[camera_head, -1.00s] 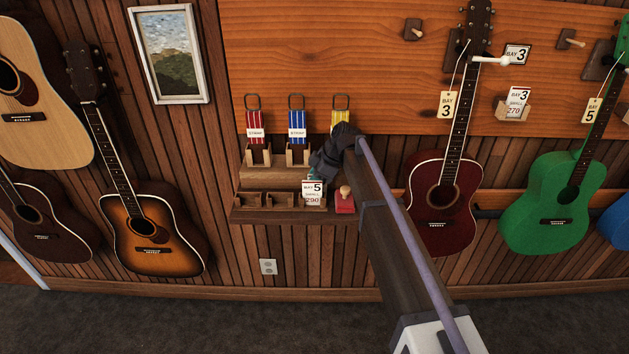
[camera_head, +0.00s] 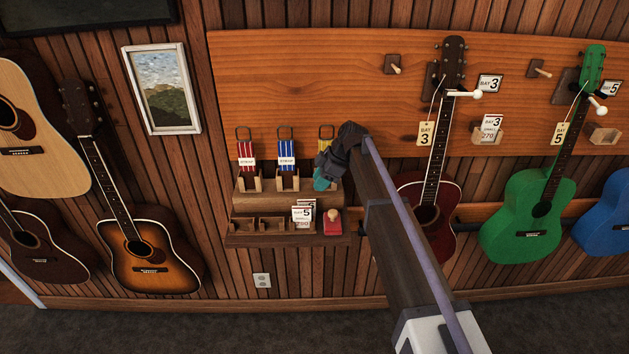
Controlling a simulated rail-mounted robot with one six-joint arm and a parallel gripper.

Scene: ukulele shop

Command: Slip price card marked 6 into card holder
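No card marked 6 can be made out. White price cards (camera_head: 303,212) stand at the right of the lower shelf; the front one reads 5, and its print looks doubled. Another wooden card holder (camera_head: 604,136), at the far right near the BAY 5 sign, looks empty. My gripper (camera_head: 328,170) is at the shelf unit, above and right of the price cards and in front of the yellow strap.
The stepped shelf (camera_head: 262,238) also bears red and blue straps and a red block (camera_head: 333,226) with a wooden knob. A dark red guitar (camera_head: 427,208) and a green guitar (camera_head: 530,205) hang right of my arm. Pegs (camera_head: 396,69) stick out of the panel.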

